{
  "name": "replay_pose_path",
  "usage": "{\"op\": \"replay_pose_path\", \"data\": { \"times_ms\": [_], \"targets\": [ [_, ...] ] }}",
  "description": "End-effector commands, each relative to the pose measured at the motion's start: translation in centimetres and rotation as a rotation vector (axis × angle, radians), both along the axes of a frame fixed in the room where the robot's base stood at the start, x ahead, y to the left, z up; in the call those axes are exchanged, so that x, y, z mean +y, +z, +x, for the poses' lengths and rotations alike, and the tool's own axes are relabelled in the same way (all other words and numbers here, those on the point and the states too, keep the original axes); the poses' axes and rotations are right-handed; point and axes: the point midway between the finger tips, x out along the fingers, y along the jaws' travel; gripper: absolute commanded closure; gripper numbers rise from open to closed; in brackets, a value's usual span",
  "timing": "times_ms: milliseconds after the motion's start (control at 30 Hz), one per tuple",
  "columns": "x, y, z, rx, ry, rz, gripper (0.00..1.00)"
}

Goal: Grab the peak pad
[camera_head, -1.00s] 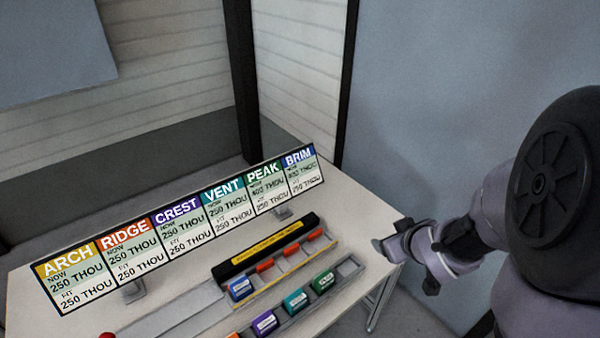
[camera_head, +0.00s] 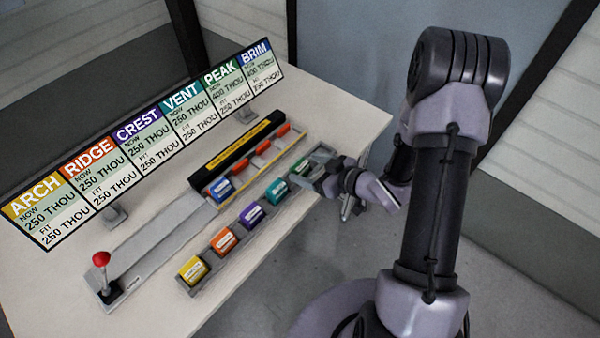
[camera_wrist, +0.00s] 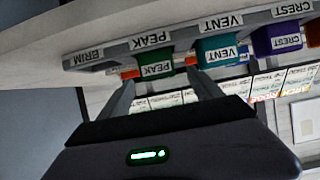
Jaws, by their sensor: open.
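The green peak pad (camera_head: 302,167) sits in its slot near the right end of the front tray (camera_head: 208,265), partly hidden by my gripper (camera_head: 314,180). In the wrist view the peak pad (camera_wrist: 156,65) lies ahead, between the lines of my two fingers, under the tray's PEAK label. My gripper (camera_wrist: 160,84) is open and empty there, with its fingertips close to the pad. I cannot tell whether they touch it.
The teal vent pad (camera_head: 277,190) is beside the peak pad, then purple (camera_head: 252,214), orange (camera_head: 224,241) and yellow (camera_head: 193,269) pads. A blue pad (camera_head: 220,189) sits in the rear fixture. A sign board (camera_head: 140,143) stands behind; a red-knobbed lever (camera_head: 101,259) is front left.

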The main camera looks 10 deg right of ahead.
Motion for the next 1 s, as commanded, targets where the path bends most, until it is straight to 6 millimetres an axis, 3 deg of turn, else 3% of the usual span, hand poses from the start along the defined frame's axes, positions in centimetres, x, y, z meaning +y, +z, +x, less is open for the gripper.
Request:
{"op": "replay_pose_path", "data": {
  "times_ms": [33, 200, 433, 767, 1000],
  "targets": [
    [0.6, -1.0, 0.8, -0.002, 0.006, -0.002, 0.25],
    [1.7, -1.9, 2.7, -0.001, 0.003, -0.001, 0.25],
    [1.8, -1.7, 2.9, 0.000, 0.001, 0.000, 0.27],
    [1.8, -1.7, 2.8, 0.000, 0.001, 0.000, 0.91],
    [1.8, -1.6, 2.8, -0.001, 0.002, -0.001, 0.91]
  ]
}}
